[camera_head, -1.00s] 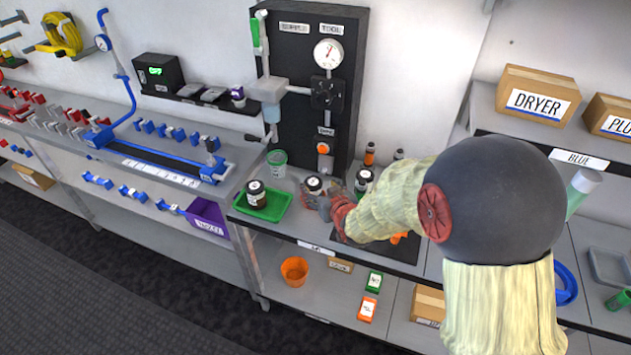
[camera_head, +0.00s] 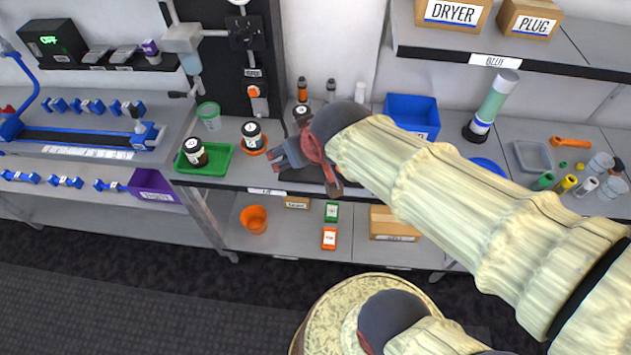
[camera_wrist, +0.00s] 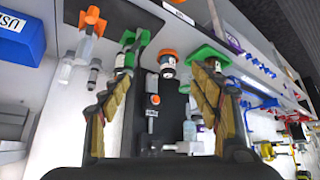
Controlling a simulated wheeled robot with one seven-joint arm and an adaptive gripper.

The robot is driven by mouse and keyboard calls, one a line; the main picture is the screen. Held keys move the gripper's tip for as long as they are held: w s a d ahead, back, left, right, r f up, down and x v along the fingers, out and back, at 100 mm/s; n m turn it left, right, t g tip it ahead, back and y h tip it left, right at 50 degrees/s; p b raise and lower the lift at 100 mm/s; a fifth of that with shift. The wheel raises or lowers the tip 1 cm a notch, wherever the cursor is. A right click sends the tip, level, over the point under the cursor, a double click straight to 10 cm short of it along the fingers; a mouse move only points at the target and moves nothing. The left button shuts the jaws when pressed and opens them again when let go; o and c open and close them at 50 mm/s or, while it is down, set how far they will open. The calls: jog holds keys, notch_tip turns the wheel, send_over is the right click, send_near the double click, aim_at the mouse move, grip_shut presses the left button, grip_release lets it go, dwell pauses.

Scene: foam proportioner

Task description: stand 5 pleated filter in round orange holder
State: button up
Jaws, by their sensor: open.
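A dark canister with a white top label (camera_head: 252,132) stands upright on the round orange holder (camera_head: 253,152); the label is too small to read. The wrist view, which is upside down, shows this canister (camera_wrist: 167,69) and the orange holder (camera_wrist: 168,54) between the fingers, farther off. A similar canister (camera_head: 195,152) stands on the green tray (camera_head: 217,164). Another dark-topped one (camera_head: 302,112) is partly hidden behind my gripper (camera_head: 278,160). My gripper is open and empty, just right of the orange holder, and apart from the canister on it; the fingers also show in the wrist view (camera_wrist: 163,76).
A green-rimmed cup (camera_head: 209,117) stands behind the tray. The black panel (camera_head: 250,60) rises behind the canisters. A blue bin (camera_head: 411,112) is at the back right. An orange bucket (camera_head: 254,219) and small boxes stand on the lower shelf.

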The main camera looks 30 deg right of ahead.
jog(key=s+a+r+g, duration=0.1)
jog(key=s+r+g, duration=0.1)
jog(key=s, duration=0.9)
jog(key=shift+a, duration=0.15)
